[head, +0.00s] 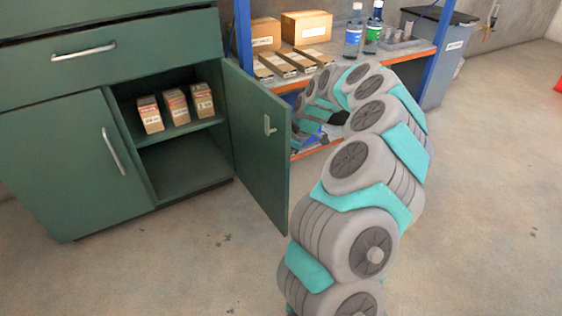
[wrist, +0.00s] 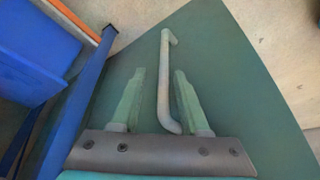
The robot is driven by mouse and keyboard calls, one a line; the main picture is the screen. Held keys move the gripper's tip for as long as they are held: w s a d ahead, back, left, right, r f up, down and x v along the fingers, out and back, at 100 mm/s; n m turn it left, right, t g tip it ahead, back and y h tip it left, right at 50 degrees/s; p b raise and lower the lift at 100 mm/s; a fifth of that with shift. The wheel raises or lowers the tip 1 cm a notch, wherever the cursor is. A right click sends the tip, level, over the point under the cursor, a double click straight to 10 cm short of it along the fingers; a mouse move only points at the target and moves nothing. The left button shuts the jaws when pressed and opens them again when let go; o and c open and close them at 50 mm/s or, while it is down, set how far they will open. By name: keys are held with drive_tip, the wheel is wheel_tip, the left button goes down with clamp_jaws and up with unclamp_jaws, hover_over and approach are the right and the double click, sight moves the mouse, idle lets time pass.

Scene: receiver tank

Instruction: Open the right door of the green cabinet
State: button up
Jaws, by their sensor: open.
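The green cabinet (head: 55,135) stands at the left in the head view. Its right door (head: 257,160) is swung wide open, hinged at the right side of the compartment, with its inner face showing. In the wrist view the door's outer green face (wrist: 235,85) fills much of the picture. Its grey bar handle (wrist: 164,85) lies between the two green fingers of my gripper (wrist: 159,72). The fingers are open, one on each side of the handle, with gaps visible. In the head view my arm reaches behind the door, and the gripper is hidden there.
Several small boxes (head: 176,107) stand on the shelf inside the compartment. The left door (head: 75,165) and drawer (head: 75,60) are shut. A blue-framed rack (head: 243,35) with cartons and bottles stands behind the door. The floor in front is clear.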

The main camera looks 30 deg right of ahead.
drive_tip(key=p+v, duration=0.1)
drive_tip(key=v, duration=0.6)
drive_tip(key=shift+r, duration=0.4)
drive_tip(key=shift+s, duration=0.15)
